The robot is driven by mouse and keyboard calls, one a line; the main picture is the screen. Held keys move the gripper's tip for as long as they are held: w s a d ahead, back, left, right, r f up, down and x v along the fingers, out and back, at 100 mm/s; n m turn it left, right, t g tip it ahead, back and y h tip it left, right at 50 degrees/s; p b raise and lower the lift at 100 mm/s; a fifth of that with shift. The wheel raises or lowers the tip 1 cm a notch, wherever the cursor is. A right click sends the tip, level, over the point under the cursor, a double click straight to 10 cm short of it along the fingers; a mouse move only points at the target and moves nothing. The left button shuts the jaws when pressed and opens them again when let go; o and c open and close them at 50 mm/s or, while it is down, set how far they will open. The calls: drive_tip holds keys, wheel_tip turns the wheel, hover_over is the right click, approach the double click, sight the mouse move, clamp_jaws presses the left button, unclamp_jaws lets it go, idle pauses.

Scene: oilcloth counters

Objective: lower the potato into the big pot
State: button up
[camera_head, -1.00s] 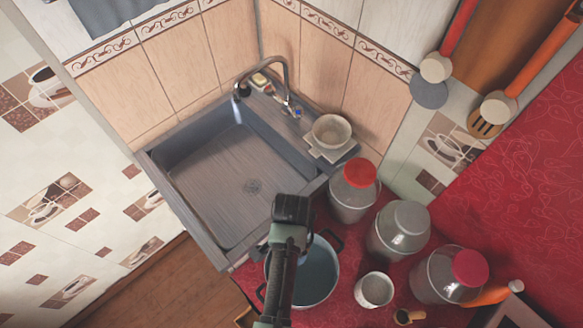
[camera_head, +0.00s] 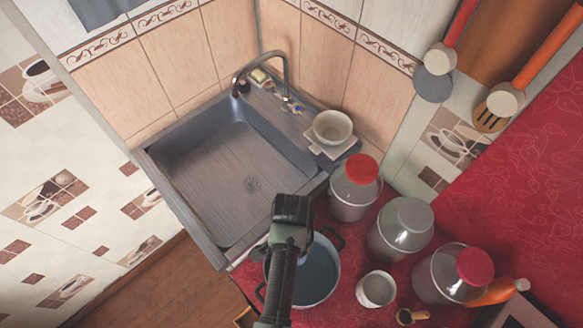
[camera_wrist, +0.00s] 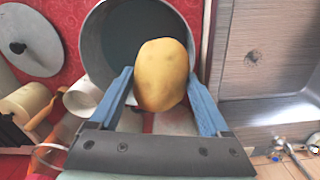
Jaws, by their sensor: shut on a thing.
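The potato (camera_wrist: 161,76) is yellow-brown and sits between the two blue fingers of my gripper (camera_wrist: 164,88) in the wrist view. My gripper is shut on it. The big pot (camera_wrist: 97,50) is behind the potato in the wrist view, with its dark interior partly covered by the potato. In the head view the big pot (camera_head: 322,272) stands on the red counter beside the sink, partly hidden by my arm. The potato and fingertips are hidden there. The potato appears over the pot's opening; I cannot tell its height.
The sink (camera_head: 225,175) lies left of the pot. Jars with a red lid (camera_head: 352,192), a grey lid (camera_head: 398,232) and a dark pink lid (camera_head: 448,275) stand to the right. A cup (camera_head: 376,289) is close to the pot. A bowl (camera_head: 332,126) sits behind.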

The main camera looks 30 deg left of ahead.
drive_tip(key=shift+f+b, duration=4.85)
drive_tip(key=shift+f, duration=1.8)
drive_tip(key=shift+f+b, duration=2)
drive_tip(key=shift+f, duration=0.5)
drive_tip(key=o, duration=1.3)
drive_tip(key=shift+r, duration=0.15)
wheel_tip(320, 180, up, 13)
drive_tip(key=shift+f, duration=0.1)
